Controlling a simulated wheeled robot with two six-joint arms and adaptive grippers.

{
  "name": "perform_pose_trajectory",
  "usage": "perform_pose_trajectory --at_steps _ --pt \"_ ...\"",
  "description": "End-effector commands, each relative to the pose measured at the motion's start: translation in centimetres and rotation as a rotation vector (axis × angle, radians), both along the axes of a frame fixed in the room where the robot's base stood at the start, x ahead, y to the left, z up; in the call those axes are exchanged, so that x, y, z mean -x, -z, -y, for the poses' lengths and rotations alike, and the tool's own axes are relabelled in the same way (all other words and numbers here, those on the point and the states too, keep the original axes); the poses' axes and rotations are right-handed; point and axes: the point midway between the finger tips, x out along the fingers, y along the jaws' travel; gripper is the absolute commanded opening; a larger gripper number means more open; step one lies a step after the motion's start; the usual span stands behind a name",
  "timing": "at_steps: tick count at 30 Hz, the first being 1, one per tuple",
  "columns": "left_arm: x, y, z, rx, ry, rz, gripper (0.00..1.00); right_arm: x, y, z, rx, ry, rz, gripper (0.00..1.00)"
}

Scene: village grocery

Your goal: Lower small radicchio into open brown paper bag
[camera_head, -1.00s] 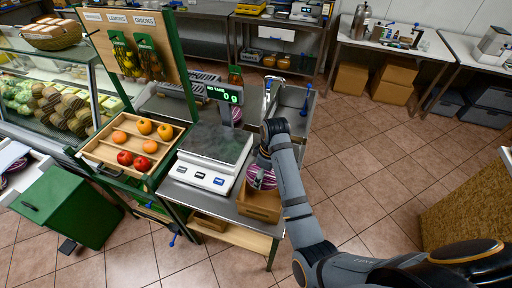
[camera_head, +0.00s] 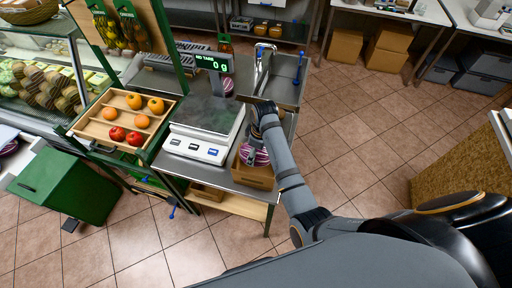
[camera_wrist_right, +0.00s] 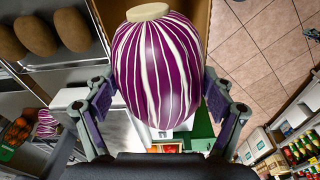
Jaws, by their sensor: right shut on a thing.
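The small radicchio (camera_head: 260,158), purple with white veins, is held by my right gripper (camera_head: 252,152). In the right wrist view the radicchio (camera_wrist_right: 158,70) sits between both fingers of my right gripper (camera_wrist_right: 160,105), its pale cut end facing up in the picture. The open brown paper bag (camera_head: 253,178) stands on the steel counter to the right of the scale. In the head view the radicchio is at the bag's mouth, its lower part close to or inside the rim; the depth is hard to tell.
A scale (camera_head: 203,130) reading 0 g stands left of the bag. A wooden tray (camera_head: 97,120) of oranges and red tomatoes is farther left. A steel sink (camera_head: 285,80) lies behind. Another purple-white vegetable (camera_head: 228,85) sits behind the scale.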

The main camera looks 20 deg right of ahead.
Motion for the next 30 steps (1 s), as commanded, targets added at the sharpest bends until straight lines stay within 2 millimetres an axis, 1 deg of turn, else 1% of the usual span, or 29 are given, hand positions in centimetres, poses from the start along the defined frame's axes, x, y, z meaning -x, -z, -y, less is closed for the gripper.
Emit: perform_pose_trajectory --at_steps 1,3,9,15,23,24,27,30 --pt "0.2 0.4 0.0 0.0 0.0 -0.004 0.0 0.0 0.7 0.0 -0.001 0.0 -0.001 0.32" --pt "0.5 0.7 0.0 0.001 -0.001 -0.008 0.0 0.0 1.4 0.0 0.0 0.0 0.0 0.32" --pt "0.7 1.3 0.0 0.001 -0.001 -0.011 0.0 0.0 2.9 0.0 -0.001 0.0 0.0 0.32" --pt "0.7 1.4 0.1 0.001 -0.001 -0.011 0.0 0.0 3.4 0.0 -0.002 0.0 0.001 0.32" --pt "0.7 1.4 0.1 0.001 -0.001 -0.011 0.0 0.0 3.4 0.0 -0.001 0.0 0.001 0.32" --pt "0.7 1.4 0.1 0.001 -0.001 -0.011 0.0 0.0 3.4 0.0 -0.001 0.0 0.001 0.88" --pt "0.7 1.4 0.1 0.001 -0.001 -0.011 0.0 0.0 3.4 0.0 -0.001 0.0 0.001 1.0" --pt "0.7 1.4 0.1 0.001 -0.001 -0.011 0.0 0.0 3.4 0.0 -0.001 0.0 0.001 1.0"
